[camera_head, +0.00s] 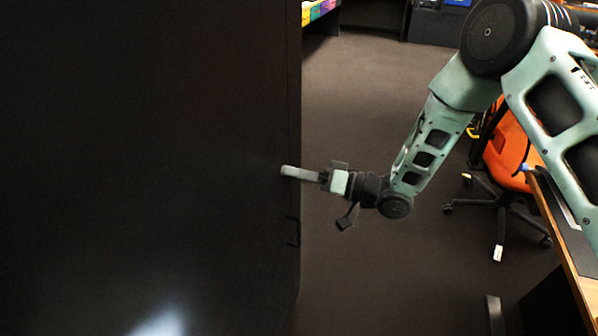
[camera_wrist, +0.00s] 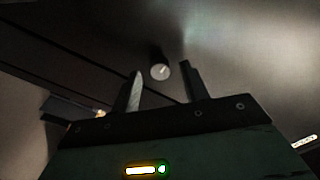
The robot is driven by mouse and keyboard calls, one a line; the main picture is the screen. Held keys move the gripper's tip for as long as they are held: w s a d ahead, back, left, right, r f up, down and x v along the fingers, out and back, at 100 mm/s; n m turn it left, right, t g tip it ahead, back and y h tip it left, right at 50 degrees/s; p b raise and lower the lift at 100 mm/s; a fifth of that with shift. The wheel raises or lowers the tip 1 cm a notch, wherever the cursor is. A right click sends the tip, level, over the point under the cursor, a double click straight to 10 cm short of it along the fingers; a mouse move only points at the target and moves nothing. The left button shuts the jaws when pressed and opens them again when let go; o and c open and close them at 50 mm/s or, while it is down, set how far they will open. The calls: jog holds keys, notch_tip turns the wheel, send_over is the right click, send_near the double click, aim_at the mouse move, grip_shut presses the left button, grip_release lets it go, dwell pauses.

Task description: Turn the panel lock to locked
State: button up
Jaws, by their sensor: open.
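A large dark panel (camera_head: 150,150) fills the left of the head view. In the wrist view a small round knob with a pale, marked face (camera_wrist: 160,71), which looks like the panel lock, shows between my fingertips as seen from the wrist. Its exact turn is too small to read. My gripper (camera_head: 286,171) reaches left over the panel's right edge in the head view. In the wrist view my gripper (camera_wrist: 161,82) is open, one finger on each side of the knob's outline. I cannot tell whether they touch it. The lock is not discernible in the head view.
A dark handle-like bracket (camera_head: 293,231) sits on the panel's edge below my gripper. An orange chair (camera_head: 508,150) and a wooden desk (camera_head: 560,225) stand at the right. The carpet (camera_head: 370,95) right of the panel is clear.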

jog(key=shift+w+a, duration=0.1)
jog(key=shift+a, duration=0.3)
grip_shut()
jog(key=shift+f, duration=0.1)
jog(key=n+b, duration=1.8)
jog(key=b, duration=0.1)
dwell(0.4)
